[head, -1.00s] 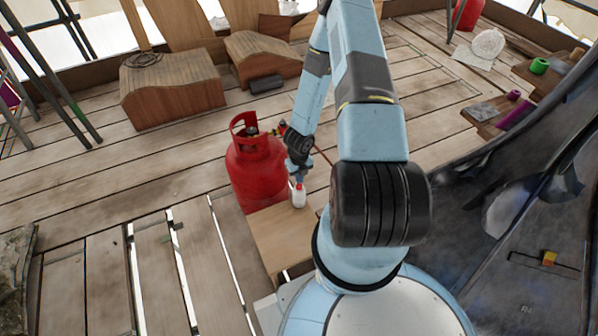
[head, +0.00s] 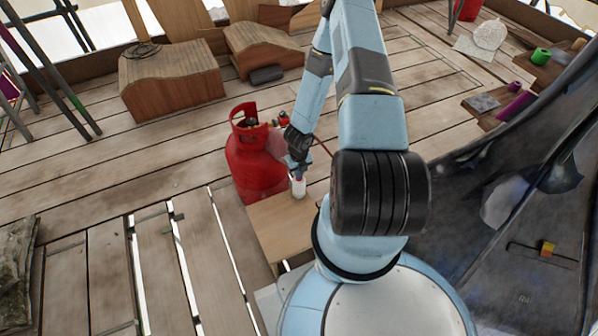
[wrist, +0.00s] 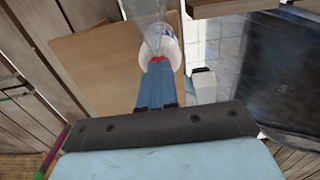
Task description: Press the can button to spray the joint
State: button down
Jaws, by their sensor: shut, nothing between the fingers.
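The white spray can (head: 298,190) stands upright on the pale wooden board beside the red gas bottle (head: 258,165). In the wrist view, its white top (wrist: 174,52) and red button (wrist: 158,60) show just beyond my fingertips. My gripper (wrist: 157,66) is shut and empty, with its blue fingers at the red button; they appear to touch it. In the head view, my gripper (head: 299,174) is directly over the can and hides its top. A pale see-through plume (wrist: 152,25) spreads from the button in the wrist view. The joint cannot be made out clearly.
The wooden board (head: 275,232) has bare space in front of the can. A thin red hose (head: 324,146) runs behind my arm. Dark sheeting (head: 450,215) lies at the right. Open gaps (head: 228,250) run between the floor planks at the left.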

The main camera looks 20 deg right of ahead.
jog(key=shift+s+f, duration=0.15)
jog(key=shift+f, duration=0.35)
jog(key=shift+r, duration=0.15)
notch_tip(320, 180, up, 14)
dwell(0.5)
jog(key=shift+w, duration=0.2)
